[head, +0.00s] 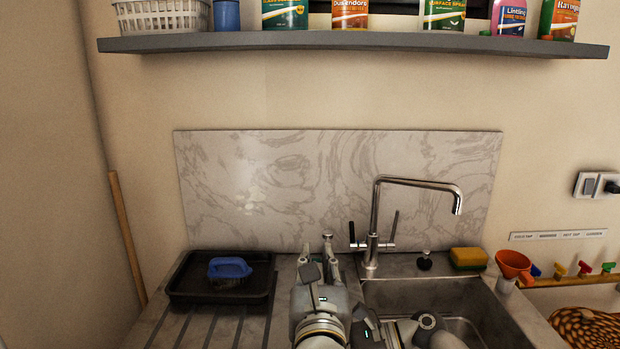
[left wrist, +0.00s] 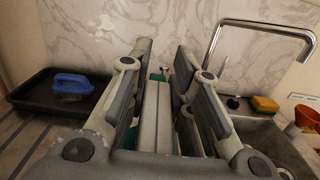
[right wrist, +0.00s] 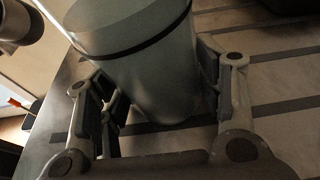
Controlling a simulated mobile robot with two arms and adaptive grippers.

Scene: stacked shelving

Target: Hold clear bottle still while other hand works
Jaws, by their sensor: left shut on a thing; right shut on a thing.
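In the right wrist view a wide, smooth grey cylinder, apparently the clear bottle (right wrist: 160,75), stands between the fingers of my right gripper (right wrist: 160,105). A dark line crosses it. Its top is cut off. My left gripper (head: 318,258) is over the counter, left of the sink, pointing at the backsplash. In the left wrist view my left gripper (left wrist: 163,65) has its fingers around a narrow grey and green thing, mostly hidden. I cannot tell if it is part of the bottle.
A black tray (head: 190,293) with a blue brush (head: 229,268) lies on the left. The sink (head: 420,290) and tall tap (head: 374,225) are on the right, with a sponge (head: 468,259) and orange funnel (head: 513,264). A shelf (head: 350,42) is above.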

